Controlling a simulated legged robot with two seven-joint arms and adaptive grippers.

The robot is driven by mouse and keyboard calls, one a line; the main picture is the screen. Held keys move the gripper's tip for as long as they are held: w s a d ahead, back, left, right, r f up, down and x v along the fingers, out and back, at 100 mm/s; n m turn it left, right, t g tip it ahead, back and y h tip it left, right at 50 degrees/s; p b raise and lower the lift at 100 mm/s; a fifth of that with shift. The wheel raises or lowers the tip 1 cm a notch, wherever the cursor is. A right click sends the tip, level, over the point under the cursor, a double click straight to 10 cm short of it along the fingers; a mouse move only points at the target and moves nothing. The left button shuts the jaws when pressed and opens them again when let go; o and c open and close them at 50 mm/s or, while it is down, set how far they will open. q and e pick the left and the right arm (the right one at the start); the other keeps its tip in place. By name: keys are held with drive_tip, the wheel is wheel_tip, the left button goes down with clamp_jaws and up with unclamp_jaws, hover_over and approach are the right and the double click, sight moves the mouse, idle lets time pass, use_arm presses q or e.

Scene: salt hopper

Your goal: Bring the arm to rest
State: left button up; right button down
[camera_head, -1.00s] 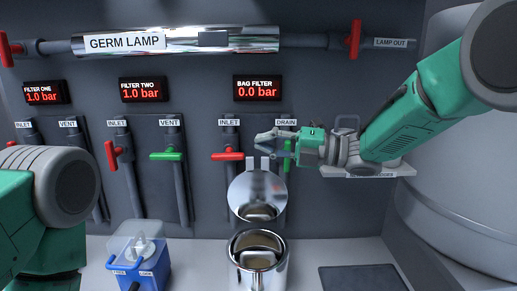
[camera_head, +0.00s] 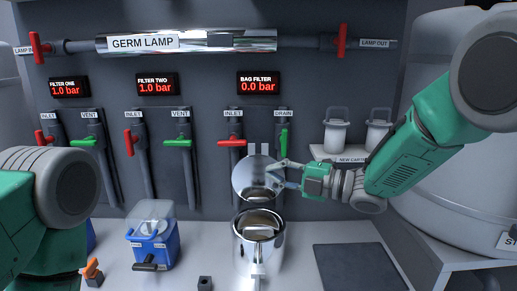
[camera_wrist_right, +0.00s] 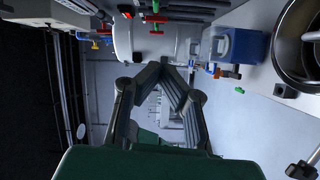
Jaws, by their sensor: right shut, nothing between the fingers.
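My right gripper (camera_head: 279,174) is in front of the opened round lid of the steel bag filter housing (camera_head: 258,245), below the drain valve. Its fingers are shut and empty; in the right wrist view the fingertips (camera_wrist_right: 172,68) come together with nothing between them. My right arm reaches in from the right side. My left arm's rounded joint shows at the left edge of the head view, but the left gripper is out of frame. The green drain handle (camera_head: 283,140) stands upright, and the red bag filter inlet handle (camera_head: 232,143) lies level.
A shelf (camera_head: 335,156) with two white cartridges (camera_head: 337,130) is behind my right arm. A blue box (camera_head: 154,245) stands left of the housing, with an orange-and-black object (camera_head: 92,272) near it. A dark mat (camera_head: 360,270) lies bare at right.

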drive_tip(key=s+d+f+m+h, duration=0.35)
drive_tip(key=f+m, duration=0.25)
drive_tip(key=f, duration=0.3)
drive_tip(key=s+d+f+m+t+h, duration=0.1)
drive_tip(key=s+d+f+m+h, duration=0.3)
drive_tip(key=f, duration=0.5)
drive_tip(key=s+d+f+m+h, duration=0.2)
drive_tip(key=s+d+f+m, duration=0.3)
drive_tip(key=f+m, duration=0.3)
drive_tip(key=s+d+f+m+g+h, duration=0.2)
drive_tip(key=s+d+f+m, duration=0.1)
drive_tip(key=s, duration=0.7)
drive_tip(key=s+d+f+m+g+h, duration=0.2)
drive_tip(key=s+d+f+m+g, duration=0.1)
drive_tip(key=s, duration=0.7)
drive_tip(key=s+d+f+m+g+h, duration=0.3)
drive_tip(key=s+d+f, duration=0.3)
drive_tip(key=s, duration=0.5)
drive_tip(key=shift+m, duration=0.8)
drive_tip(key=shift+f, duration=0.1)
